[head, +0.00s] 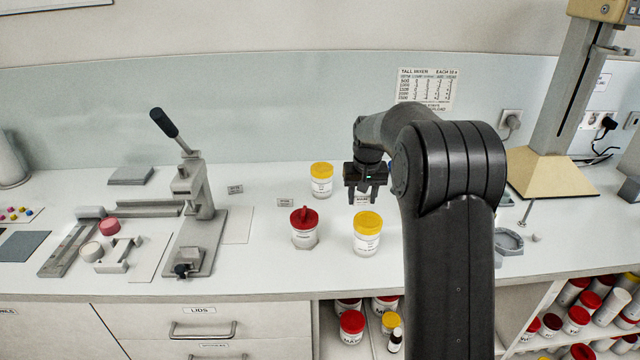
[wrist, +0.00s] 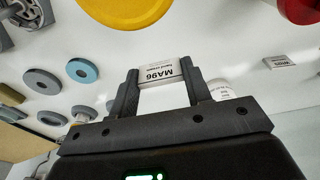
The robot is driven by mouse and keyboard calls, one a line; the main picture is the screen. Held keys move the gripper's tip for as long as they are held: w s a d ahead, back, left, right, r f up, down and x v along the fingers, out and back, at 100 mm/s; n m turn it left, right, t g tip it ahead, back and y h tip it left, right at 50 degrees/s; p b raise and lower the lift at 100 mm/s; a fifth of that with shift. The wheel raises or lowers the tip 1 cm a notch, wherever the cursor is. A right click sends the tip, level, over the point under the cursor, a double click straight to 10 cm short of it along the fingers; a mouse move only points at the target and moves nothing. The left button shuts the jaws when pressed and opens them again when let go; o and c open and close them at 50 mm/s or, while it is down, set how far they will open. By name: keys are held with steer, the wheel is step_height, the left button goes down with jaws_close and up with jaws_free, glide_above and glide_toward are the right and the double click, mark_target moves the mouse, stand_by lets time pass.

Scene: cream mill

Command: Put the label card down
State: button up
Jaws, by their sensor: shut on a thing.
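The label card (wrist: 160,74) is a small white card reading MA96, upside down in the wrist view, between my gripper's two fingers. My gripper (wrist: 160,88) is shut on it. In the head view my gripper (head: 365,197) points down over the white worktop, behind a white jar with a yellow lid (head: 367,233). The card (head: 361,201) shows only as a small pale patch between the fingertips there. I cannot tell whether its lower edge touches the worktop.
A red-lidded jar (head: 304,235) and another yellow-lidded jar (head: 321,183) stand left of my gripper. Small cards (head: 285,202) (head: 235,189) stand further left. A grey lever press (head: 195,205) is beyond them. The worktop between press and red-lidded jar is mostly clear.

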step_height(320, 180, up, 3)
steer(key=s, duration=0.1)
glide_above(325, 221)
steer(key=f, duration=0.6)
steer(key=shift+s+f, duration=0.25)
steer(key=shift+f, duration=2.1)
steer(key=shift+f, duration=0.15)
steer(key=o, duration=1)
steer(key=shift+c, duration=0.2)
